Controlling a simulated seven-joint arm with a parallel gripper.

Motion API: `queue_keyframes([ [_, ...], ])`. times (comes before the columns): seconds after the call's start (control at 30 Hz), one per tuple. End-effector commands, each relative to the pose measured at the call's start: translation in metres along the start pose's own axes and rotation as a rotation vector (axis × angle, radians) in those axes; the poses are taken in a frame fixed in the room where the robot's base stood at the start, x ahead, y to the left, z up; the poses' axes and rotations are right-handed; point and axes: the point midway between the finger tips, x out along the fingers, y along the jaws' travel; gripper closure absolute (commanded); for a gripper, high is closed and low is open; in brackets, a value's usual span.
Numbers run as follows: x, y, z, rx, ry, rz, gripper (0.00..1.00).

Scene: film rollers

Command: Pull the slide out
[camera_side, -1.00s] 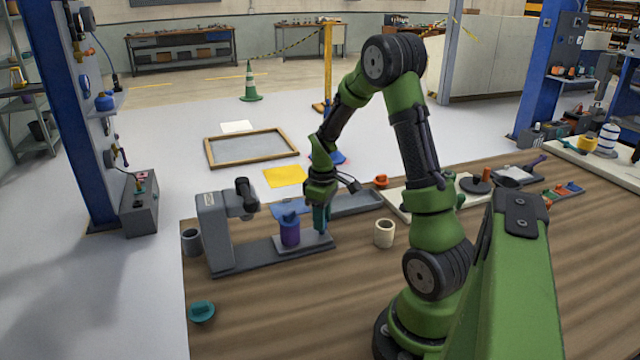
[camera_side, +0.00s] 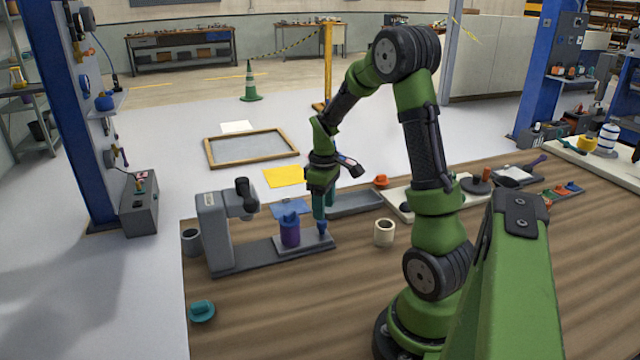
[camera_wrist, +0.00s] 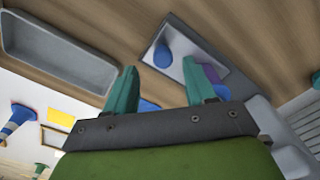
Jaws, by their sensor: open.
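The slide (camera_side: 308,241) is a pale plate on the long grey base of the grey machine (camera_side: 222,232). A purple cylinder (camera_side: 290,232) with a blue top stands on it. A blue knob (camera_side: 323,229) sits at the slide's right end; the wrist view shows the knob (camera_wrist: 163,56) on the plate (camera_wrist: 183,42). My gripper (camera_side: 322,218) points down just above the knob, with teal fingers open and empty. In the wrist view, the knob lies beyond the fingertips, in line with the gap between them. Whether they touch it cannot be told. The purple cylinder is partly hidden by a finger there.
A grey tray (camera_side: 355,203) lies behind my gripper. A cream cup (camera_side: 384,233) stands to the right of the slide. A teal knobbed part (camera_side: 202,311) lies at the front left, and a grey cup (camera_side: 192,241) stands left of the machine. The front of the table is mostly clear.

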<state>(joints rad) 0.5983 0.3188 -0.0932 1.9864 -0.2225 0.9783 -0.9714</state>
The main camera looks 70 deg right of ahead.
Motion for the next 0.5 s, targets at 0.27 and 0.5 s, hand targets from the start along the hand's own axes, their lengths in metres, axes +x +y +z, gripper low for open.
queue_keyframes([
  [0.27,-0.072,0.001,-0.001,0.0,0.006,0.006,0.45],
  [0.5,-0.114,0.001,0.0,0.001,0.001,0.003,0.45],
])
